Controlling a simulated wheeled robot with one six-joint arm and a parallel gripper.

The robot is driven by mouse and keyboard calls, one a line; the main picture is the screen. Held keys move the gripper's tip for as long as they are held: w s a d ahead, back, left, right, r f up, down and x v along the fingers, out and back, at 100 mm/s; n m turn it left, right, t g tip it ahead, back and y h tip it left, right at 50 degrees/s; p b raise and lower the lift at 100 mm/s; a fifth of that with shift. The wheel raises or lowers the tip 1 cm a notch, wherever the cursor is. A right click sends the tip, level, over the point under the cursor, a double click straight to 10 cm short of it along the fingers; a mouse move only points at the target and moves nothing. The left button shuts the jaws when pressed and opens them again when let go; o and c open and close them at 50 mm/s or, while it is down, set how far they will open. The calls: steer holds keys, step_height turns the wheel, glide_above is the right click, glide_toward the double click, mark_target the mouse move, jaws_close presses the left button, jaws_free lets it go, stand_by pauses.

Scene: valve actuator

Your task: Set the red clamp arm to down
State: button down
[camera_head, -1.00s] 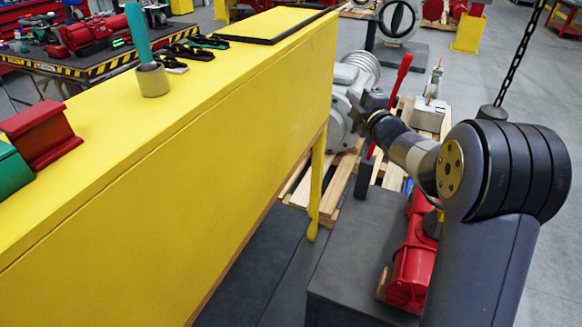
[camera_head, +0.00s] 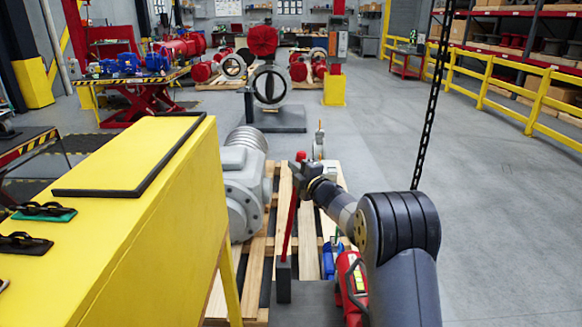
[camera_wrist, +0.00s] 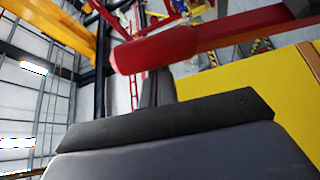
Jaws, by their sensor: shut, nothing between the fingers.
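The red clamp arm (camera_head: 290,222) stands nearly upright, leaning slightly right, on a dark post (camera_head: 284,280) in the head view. Its top has a rounded red end (camera_head: 300,156). In the wrist view the red clamp arm (camera_wrist: 240,28) crosses the top of the picture, with its thick end close in front of the camera. My gripper (camera_head: 300,170) is beside the upper part of the arm, just below the rounded end. Its dark fingers (camera_wrist: 158,90) are shut and empty, partly behind the red end. I cannot tell whether they touch it.
A yellow bench (camera_head: 150,230) fills the left. A grey motor-like housing (camera_head: 243,185) sits on a wooden pallet (camera_head: 258,270) beside the clamp. Red equipment (camera_head: 351,285) lies under my arm. A black chain (camera_head: 430,95) hangs at right. The floor (camera_head: 510,210) there is clear.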

steer(key=shift+m+t, duration=0.4)
steer(key=shift+m, duration=0.3)
steer(key=d+b, duration=0.1)
steer(key=d, duration=0.2)
steer(key=d+f+b, duration=0.1)
steer(key=d, duration=0.1)
steer(key=shift+d+b, duration=0.15)
steer(key=shift+b, duration=0.15)
